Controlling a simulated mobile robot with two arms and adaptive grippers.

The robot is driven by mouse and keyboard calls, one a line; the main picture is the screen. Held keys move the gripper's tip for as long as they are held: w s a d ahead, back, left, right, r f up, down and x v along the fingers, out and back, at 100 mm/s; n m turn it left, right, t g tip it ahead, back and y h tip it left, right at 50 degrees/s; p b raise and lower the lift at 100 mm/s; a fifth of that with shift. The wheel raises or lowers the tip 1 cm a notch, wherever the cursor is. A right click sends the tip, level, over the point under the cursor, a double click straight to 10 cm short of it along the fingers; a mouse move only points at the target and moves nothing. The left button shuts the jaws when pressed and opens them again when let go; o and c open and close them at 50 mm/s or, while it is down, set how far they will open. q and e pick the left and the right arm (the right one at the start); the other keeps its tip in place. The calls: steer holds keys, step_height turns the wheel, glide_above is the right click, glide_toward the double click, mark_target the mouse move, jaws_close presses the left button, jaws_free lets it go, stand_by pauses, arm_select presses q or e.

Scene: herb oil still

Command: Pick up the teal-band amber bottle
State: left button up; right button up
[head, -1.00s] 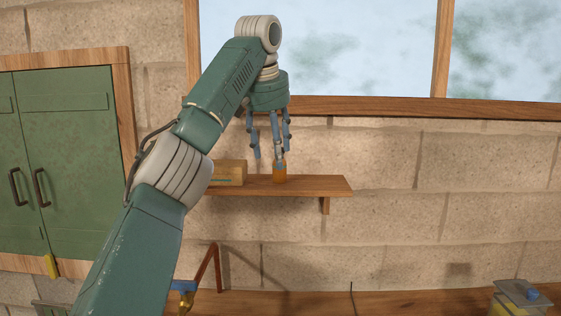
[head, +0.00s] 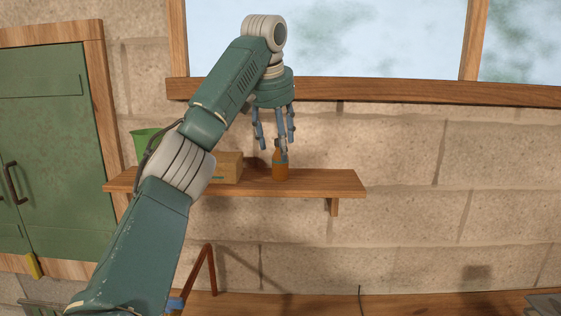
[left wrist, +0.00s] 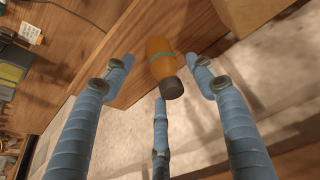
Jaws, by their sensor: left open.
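The amber bottle (head: 280,171) stands upright on the wooden wall shelf, near its right part. Its teal band (left wrist: 161,57) and dark cap (left wrist: 171,88) show in the left wrist view. My left gripper (head: 276,142) is open and points down just above the bottle, its fingers around the top. One finger hides part of the bottle's neck in the head view. In the left wrist view, the bottle lies between the spread fingers, with the third finger's tip close below the cap. Whether any finger touches it I cannot tell. My right gripper is not in view.
The shelf (head: 325,183) is bare right of the bottle. A cardboard box (head: 227,167) stands left of the bottle, partly behind my arm. A green container (head: 146,145) is farther left. A window sill (head: 370,91) juts out above; a wooden surface (head: 410,303) lies below.

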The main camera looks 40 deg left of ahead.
mark_target(279, 155)
arm_select(q)
steer(key=x, duration=0.1)
steer(key=p+x, duration=0.1)
steer(key=x, duration=0.1)
steer(key=a+p+x, duration=0.1)
steer(key=x, duration=0.1)
steer(key=shift+w, duration=0.3)
steer(key=shift+w+f+p, duration=0.1)
steer(key=shift+f+p, duration=0.2)
steer(key=shift+f, duration=0.1)
steer(key=shift+d, duration=0.1)
steer(key=c, duration=1.2)
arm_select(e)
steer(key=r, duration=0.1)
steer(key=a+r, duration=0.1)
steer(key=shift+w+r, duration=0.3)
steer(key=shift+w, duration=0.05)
